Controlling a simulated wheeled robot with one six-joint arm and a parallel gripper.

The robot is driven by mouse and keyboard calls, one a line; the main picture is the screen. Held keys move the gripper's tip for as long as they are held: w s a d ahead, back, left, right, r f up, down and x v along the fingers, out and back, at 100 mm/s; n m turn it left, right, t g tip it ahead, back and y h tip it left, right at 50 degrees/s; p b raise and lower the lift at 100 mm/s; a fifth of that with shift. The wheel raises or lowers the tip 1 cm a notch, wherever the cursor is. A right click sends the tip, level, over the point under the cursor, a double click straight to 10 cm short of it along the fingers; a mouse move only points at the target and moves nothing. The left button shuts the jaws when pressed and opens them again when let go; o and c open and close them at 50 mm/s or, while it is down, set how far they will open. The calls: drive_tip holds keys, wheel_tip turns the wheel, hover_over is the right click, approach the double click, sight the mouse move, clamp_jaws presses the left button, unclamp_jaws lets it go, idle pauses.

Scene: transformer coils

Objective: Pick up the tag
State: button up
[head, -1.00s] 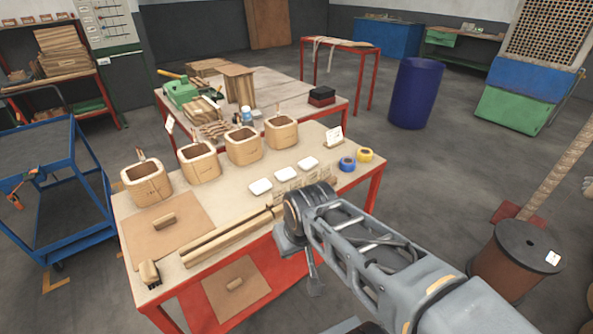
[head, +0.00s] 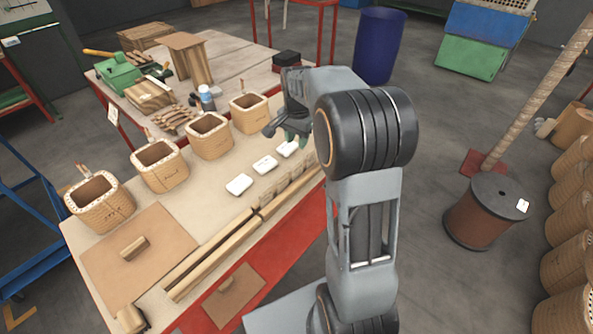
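My gripper (head: 282,133) points down over the right end of the near worktable, beside the rightmost coil. Its fingers are small and partly dark, and I cannot tell whether they are open or shut. Three small white pieces lie in a row on the table: a left one (head: 239,185), a middle one (head: 264,165) and a right one (head: 287,148) close to my gripper. I cannot tell whether any of them is the tag. The upright white card at the table's right end is hidden behind my arm now.
Several wound coils (head: 160,162) stand along the table's back. Long wooden bars (head: 210,255) and a brown board (head: 135,255) lie in front. A second table (head: 235,75) with tools stands behind. A blue barrel (head: 378,45) and a brown spool (head: 490,210) stand on the floor to the right.

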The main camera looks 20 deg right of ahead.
drive_tip(key=w+d+f+m, duration=0.1)
drive_tip(key=w+f, duration=0.1)
hover_over(297, 168)
wheel_tip(297, 168, down, 7)
drive_tip(key=shift+w+d+f+p, duration=0.1)
drive_tip(key=shift+f+p, duration=0.25)
drive_tip(key=shift+f, duration=1.2)
drive_tip(key=shift+w+d+f+p, duration=0.1)
drive_tip(key=shift+f+p, duration=0.25)
drive_tip(key=shift+f, duration=1.15)
drive_tip(key=shift+c, duration=0.2)
clamp_jaws()
